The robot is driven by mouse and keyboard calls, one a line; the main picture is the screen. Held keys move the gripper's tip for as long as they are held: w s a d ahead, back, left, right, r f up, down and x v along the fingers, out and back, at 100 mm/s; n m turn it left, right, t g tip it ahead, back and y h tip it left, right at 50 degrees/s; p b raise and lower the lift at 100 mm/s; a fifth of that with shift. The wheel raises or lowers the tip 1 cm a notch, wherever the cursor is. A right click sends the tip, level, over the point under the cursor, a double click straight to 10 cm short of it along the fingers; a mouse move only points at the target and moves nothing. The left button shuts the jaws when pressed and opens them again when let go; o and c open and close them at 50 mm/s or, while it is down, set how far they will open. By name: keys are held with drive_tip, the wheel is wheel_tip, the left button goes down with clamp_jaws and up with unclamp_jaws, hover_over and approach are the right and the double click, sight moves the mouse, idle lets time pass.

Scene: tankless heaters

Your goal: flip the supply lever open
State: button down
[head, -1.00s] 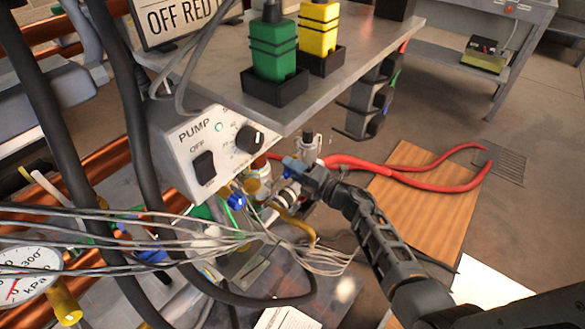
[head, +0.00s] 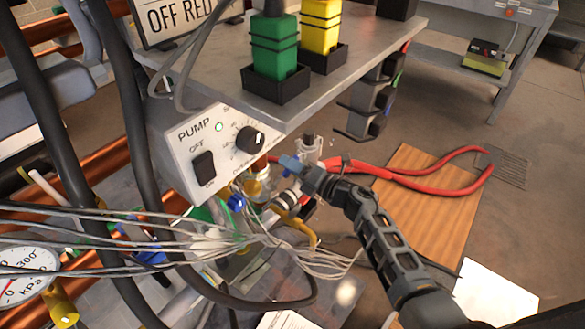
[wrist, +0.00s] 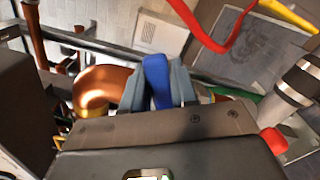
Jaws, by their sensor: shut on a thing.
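My gripper (head: 290,163) is below the bench's front edge, just right of the pump control box, among pipes and valves. In the wrist view its two grey-blue fingers (wrist: 158,85) are closed on a blue lever (wrist: 156,72), one finger on each side. The lever's blue top shows between the fingers; its lower part and pivot are hidden behind the gripper body. A copper pipe elbow (wrist: 98,88) is just left of the fingers. No label on the lever can be read. Another blue handle (head: 237,203) sits lower left of my gripper in the head view.
The pump box (head: 215,150) and the grey bench top (head: 350,65) hang close by. Loose grey wires (head: 190,235) and black hoses (head: 135,110) cross at left. A pressure gauge (head: 25,272) is lower left.

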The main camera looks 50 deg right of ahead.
drive_tip(key=shift+a+r+n, duration=0.35)
drive_tip(key=shift+r+n, duration=0.05)
drive_tip(key=shift+n, duration=0.4)
drive_tip(key=c, duration=1)
unclamp_jaws()
drive_tip(key=shift+o, duration=0.2)
drive_tip(key=s, duration=0.8)
drive_tip(key=shift+d, duration=0.15)
drive_tip(key=shift+c, duration=0.5)
